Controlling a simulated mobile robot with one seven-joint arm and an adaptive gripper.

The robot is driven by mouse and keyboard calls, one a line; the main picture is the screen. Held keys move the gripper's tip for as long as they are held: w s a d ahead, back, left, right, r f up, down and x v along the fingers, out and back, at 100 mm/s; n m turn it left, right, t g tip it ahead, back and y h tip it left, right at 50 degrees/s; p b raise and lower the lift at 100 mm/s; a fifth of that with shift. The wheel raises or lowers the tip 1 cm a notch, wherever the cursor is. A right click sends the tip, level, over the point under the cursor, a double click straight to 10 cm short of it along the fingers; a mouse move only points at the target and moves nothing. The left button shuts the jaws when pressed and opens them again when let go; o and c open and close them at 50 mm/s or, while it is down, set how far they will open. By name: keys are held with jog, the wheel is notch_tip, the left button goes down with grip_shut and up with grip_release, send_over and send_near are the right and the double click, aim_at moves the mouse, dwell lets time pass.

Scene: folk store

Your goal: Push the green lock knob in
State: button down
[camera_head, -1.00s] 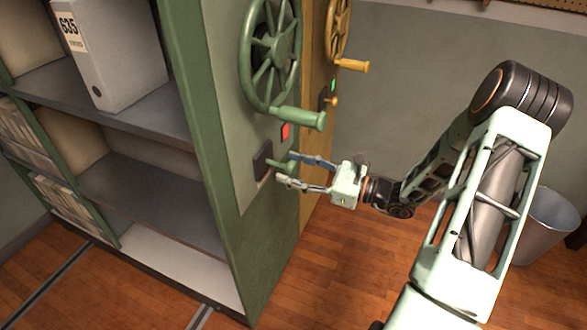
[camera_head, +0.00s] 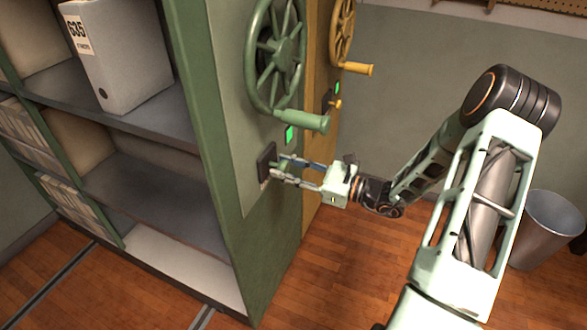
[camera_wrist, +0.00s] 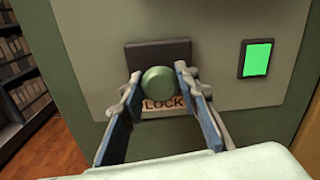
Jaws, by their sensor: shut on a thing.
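The green lock knob (camera_wrist: 159,80) is round and stands in front of a dark plate (camera_wrist: 160,52) on the green shelf's end panel. A label below it reads LOCK. My gripper (camera_wrist: 158,85) has one finger on each side of the knob and is shut on it. In the head view my gripper (camera_head: 278,168) reaches the dark plate (camera_head: 266,162) from the right; the knob is mostly hidden by the fingers there. The indicator beside it glows green (camera_wrist: 257,59), and the same light shows in the head view (camera_head: 289,134).
A green handwheel (camera_head: 275,55) with a handle (camera_head: 302,120) is just above my gripper. A yellow cabinet with its own wheel (camera_head: 341,30) and yellow knob (camera_head: 335,103) stands behind. A grey bin (camera_head: 546,230) is at the right. The floor between is clear.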

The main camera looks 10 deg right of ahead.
jog(key=shift+w+a, duration=0.1)
jog(key=c, duration=1.5)
grip_release()
jog(key=shift+o, duration=0.2)
jog(key=v, duration=1.2)
jog(key=shift+a, duration=0.1)
